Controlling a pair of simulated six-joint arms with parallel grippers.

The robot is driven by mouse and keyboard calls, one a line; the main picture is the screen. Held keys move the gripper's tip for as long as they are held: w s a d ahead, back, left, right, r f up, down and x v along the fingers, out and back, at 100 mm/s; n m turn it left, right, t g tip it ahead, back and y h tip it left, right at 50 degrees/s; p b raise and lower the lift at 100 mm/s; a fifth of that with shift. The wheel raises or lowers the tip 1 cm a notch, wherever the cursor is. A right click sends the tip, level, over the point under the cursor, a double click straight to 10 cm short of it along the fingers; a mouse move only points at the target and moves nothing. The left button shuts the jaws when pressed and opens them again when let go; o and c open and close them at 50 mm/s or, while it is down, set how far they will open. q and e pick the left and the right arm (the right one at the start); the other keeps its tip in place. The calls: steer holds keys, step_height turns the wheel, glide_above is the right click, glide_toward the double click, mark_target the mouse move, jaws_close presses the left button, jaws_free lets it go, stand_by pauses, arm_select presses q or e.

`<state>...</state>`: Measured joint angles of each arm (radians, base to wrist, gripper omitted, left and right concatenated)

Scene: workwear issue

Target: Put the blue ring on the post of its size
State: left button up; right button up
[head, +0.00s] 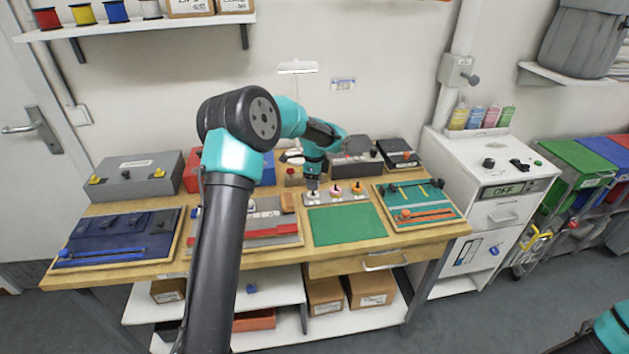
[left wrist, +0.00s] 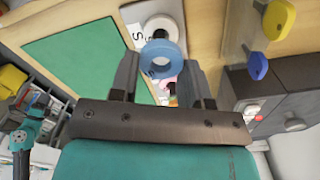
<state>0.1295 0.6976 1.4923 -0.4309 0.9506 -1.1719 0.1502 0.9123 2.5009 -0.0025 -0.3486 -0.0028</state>
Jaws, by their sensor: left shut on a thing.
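My left gripper (head: 312,184) points down over the left end of a light stand (head: 349,196) at the back of the workbench. In the left wrist view my left gripper (left wrist: 161,66) is shut on the blue ring (left wrist: 160,47), held between its two fingers. Just beyond the ring is a pale round part (left wrist: 160,27) beside a label reading S. Whether the ring touches it cannot be told. In the head view the stand carries small pink and orange pieces, and the ring is not clearly visible. My right gripper is out of view.
A green mat (head: 346,225) lies clear in front of the stand. A tool tray (head: 419,206) is to its right, a grey-and-red tray (head: 268,235) to its left. Grey boxes (head: 354,165) stand close behind. In the left wrist view a yellow knob (left wrist: 278,19) and blue knob (left wrist: 257,66) are nearby.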

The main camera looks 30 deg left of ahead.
arm_select(q)
steer(key=shift+f, duration=0.7)
stand_by(1.1)
steer(key=o, duration=1.3)
steer(key=shift+o, duration=0.2)
step_height(320, 180, up, 7)
stand_by(1.1)
